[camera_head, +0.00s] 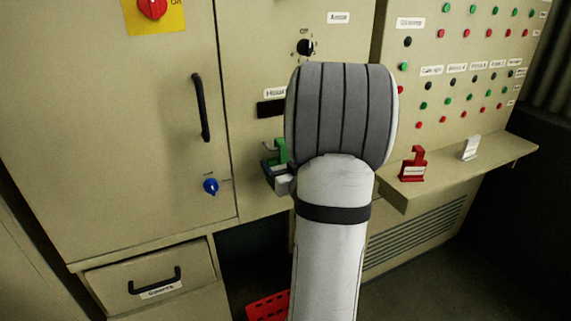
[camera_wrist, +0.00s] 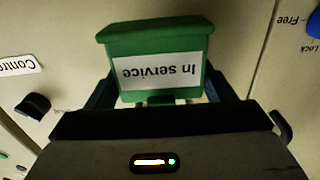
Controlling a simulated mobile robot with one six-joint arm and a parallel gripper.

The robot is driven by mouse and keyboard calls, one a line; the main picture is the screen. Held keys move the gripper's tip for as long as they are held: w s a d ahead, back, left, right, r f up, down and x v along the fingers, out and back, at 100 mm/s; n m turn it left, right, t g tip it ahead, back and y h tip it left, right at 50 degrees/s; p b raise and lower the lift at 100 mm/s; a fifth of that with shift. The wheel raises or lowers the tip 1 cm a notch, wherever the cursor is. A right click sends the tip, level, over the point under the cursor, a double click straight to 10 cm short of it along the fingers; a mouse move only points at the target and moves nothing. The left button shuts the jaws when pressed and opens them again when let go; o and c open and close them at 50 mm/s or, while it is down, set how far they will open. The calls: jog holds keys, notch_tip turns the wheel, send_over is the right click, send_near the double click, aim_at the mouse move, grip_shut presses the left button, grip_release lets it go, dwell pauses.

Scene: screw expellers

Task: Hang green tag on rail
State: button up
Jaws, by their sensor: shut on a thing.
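The green tag (camera_wrist: 158,45) is held in my gripper (camera_wrist: 160,92). It has a white label reading "In service", upside down in the wrist view. The dark fingers stand on both sides of the tag. In the head view, a small part of the green tag (camera_head: 281,151) shows left of my arm, close in front of the cabinet front. My gripper (camera_head: 272,175) is mostly hidden there behind my wrist. A thin light bar (camera_head: 268,147) shows beside the tag; I cannot tell whether it is the rail or whether the tag touches it.
A red tag (camera_head: 413,166) and a white tag (camera_head: 471,149) stand on the shelf (camera_head: 505,161) at the right. The cabinet front has a black door handle (camera_head: 200,107), a blue knob (camera_head: 211,186) and a black knob (camera_head: 305,47). A red perforated piece (camera_head: 268,306) lies low down.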

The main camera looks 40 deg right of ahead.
jog(key=o, duration=1)
jog(key=shift+o, duration=0.2)
jog(key=b+v, duration=0.2)
jog(key=v, duration=0.5)
jog(key=shift+s, duration=0.4)
jog(key=shift+a, duration=0.1)
